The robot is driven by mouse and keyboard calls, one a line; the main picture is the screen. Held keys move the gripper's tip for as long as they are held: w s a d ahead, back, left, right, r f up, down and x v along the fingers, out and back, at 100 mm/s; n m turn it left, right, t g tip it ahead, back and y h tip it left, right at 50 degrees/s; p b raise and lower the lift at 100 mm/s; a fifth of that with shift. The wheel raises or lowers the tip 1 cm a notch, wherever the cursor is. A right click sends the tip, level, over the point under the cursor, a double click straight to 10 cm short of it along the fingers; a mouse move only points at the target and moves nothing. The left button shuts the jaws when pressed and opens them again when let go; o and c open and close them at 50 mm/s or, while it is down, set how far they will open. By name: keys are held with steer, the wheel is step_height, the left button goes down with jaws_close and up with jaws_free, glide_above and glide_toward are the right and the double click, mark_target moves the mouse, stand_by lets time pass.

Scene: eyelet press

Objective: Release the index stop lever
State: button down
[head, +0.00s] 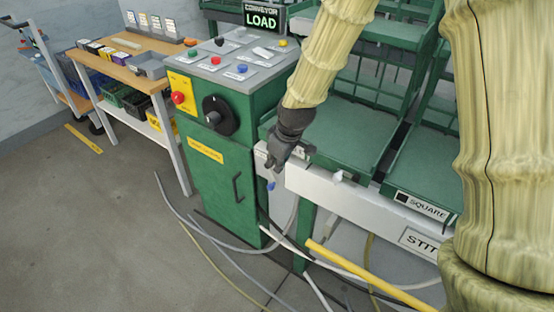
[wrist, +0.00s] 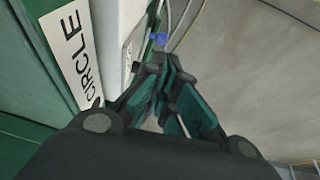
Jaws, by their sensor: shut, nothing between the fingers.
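A small lever with a blue end (head: 271,185) sticks out at the front of the white rail, beside the green cabinet. Its blue end also shows in the wrist view (wrist: 158,38), just past my fingertips. I see no label that names it as the index stop lever. My gripper (head: 274,162) is shut and empty, pointing down at the rail's left end, right above the blue end. The wrist view shows the fingertips (wrist: 156,65) close together. I cannot tell whether they touch the lever. My fingers hide the lever's upper part.
The green control cabinet (head: 220,150) stands left of my gripper, with a black rotary knob (head: 219,115) on its front. Green trays (head: 350,135) lie behind the white rail (head: 375,208). A white knob (head: 338,177) sits on the rail. Hoses and a yellow bar (head: 360,275) are below.

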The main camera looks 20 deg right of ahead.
mark_target(269, 185)
steer(key=x, duration=1)
